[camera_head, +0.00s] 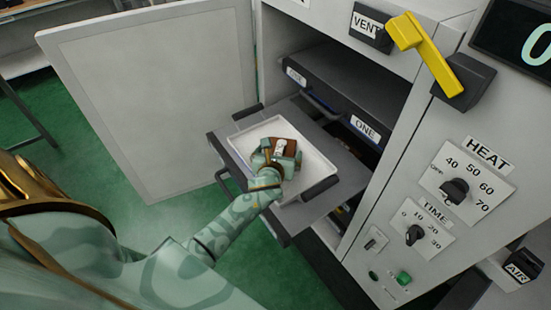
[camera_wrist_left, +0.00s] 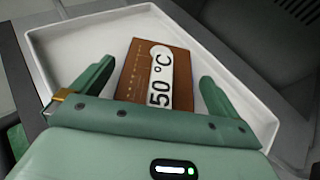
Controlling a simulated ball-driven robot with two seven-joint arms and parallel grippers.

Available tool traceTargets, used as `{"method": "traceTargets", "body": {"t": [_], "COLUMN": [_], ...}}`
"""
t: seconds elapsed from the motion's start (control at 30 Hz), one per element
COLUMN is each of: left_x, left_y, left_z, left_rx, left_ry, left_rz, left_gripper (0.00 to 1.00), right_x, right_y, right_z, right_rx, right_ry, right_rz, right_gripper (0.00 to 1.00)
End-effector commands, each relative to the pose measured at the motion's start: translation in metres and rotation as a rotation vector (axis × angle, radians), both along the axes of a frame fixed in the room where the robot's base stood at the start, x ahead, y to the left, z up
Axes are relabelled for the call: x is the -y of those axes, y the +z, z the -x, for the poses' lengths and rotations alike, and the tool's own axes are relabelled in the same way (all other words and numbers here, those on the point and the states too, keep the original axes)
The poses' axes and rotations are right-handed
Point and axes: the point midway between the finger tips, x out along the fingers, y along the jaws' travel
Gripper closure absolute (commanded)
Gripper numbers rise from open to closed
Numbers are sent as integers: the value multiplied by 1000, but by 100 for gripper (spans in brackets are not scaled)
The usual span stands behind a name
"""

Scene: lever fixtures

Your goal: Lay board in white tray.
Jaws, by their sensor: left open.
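The board (camera_wrist_left: 135,78) is a flat brown piece with a white "50 °C" label. It lies inside the white tray (camera_wrist_left: 60,55), near its middle in the left wrist view. In the head view the board (camera_head: 291,145) shows partly behind my left gripper (camera_head: 279,155). The white tray (camera_head: 318,163) rests on a pulled-out dark shelf. My left gripper, also in the left wrist view (camera_wrist_left: 154,85), is open, with one finger on each side of the board and gaps between. The board's near end is hidden by the gripper body. My right gripper is not in view.
The pulled-out shelf (camera_head: 345,178) sticks out of a grey cabinet with its door (camera_head: 150,95) swung open at left. Another shelf labelled "ONE" (camera_head: 366,128) sits above. A yellow lever (camera_head: 425,52) and the HEAT and TIME knobs are on the cabinet front. Green floor is clear below.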

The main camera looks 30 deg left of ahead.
Motion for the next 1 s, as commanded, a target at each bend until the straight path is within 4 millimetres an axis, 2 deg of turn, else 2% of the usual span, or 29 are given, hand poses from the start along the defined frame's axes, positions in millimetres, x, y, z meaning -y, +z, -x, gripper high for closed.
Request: {"method": "traceTargets", "body": {"t": [0.2, 0.4, 0.6, 0.9, 1.0], "left_x": [18, 32, 38, 38, 36], "left_y": [24, 38, 43, 43, 41], "left_z": [44, 78, 92, 94, 101], "left_rx": [1, 1, 1, 2, 13], "left_ry": [-1, -1, 1, 3, 48], "left_rz": [1, 0, -1, 5, 83], "left_gripper": [0, 0, 0, 0, 0], "right_x": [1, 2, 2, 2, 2], "right_y": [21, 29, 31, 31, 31], "right_z": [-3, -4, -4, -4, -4], "right_rx": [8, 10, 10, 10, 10], "right_ry": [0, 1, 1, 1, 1], "right_rz": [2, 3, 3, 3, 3], "right_gripper": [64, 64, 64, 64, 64]}}
